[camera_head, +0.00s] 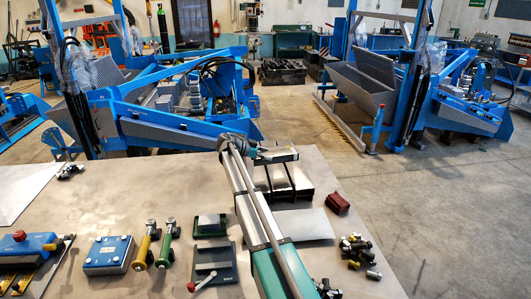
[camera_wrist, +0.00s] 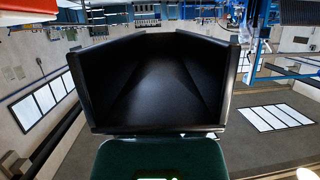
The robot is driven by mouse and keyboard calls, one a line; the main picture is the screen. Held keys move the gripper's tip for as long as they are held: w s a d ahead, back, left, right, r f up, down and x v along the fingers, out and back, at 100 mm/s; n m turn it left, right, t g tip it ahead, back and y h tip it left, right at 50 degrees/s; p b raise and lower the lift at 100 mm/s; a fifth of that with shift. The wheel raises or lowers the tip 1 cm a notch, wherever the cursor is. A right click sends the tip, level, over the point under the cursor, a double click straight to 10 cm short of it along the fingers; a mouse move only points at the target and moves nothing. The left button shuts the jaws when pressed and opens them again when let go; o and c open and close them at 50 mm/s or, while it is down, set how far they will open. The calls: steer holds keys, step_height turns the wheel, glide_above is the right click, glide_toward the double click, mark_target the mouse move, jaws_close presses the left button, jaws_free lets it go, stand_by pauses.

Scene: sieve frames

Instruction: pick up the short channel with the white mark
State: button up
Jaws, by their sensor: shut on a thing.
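A dark channel (camera_wrist: 155,80) fills the middle of the wrist view, seen into its open trough between two side walls. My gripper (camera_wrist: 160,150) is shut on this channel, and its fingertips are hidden. Small white specks show at the channel's near lower edge; I cannot tell whether they are the white mark. In the head view my arm reaches over the table, and its end is just above and behind several dark channels (camera_head: 285,182) lying side by side. I cannot make out a white mark on those. My arm hides part of them.
The grey table (camera_head: 130,195) holds a blue box (camera_head: 108,254), yellow and green clamps, a dark green vise-like block (camera_head: 213,265), a flat plate (camera_head: 308,225), a dark red block (camera_head: 337,203) and several small fittings (camera_head: 358,255). The table's back left is mostly clear.

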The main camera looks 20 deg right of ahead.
steer(key=s+a+r+p, duration=0.2)
steer(key=s+r+p, duration=0.1)
steer(key=s, duration=0.6)
steer(key=shift+a+r, duration=0.3)
steer(key=shift+r, duration=0.4)
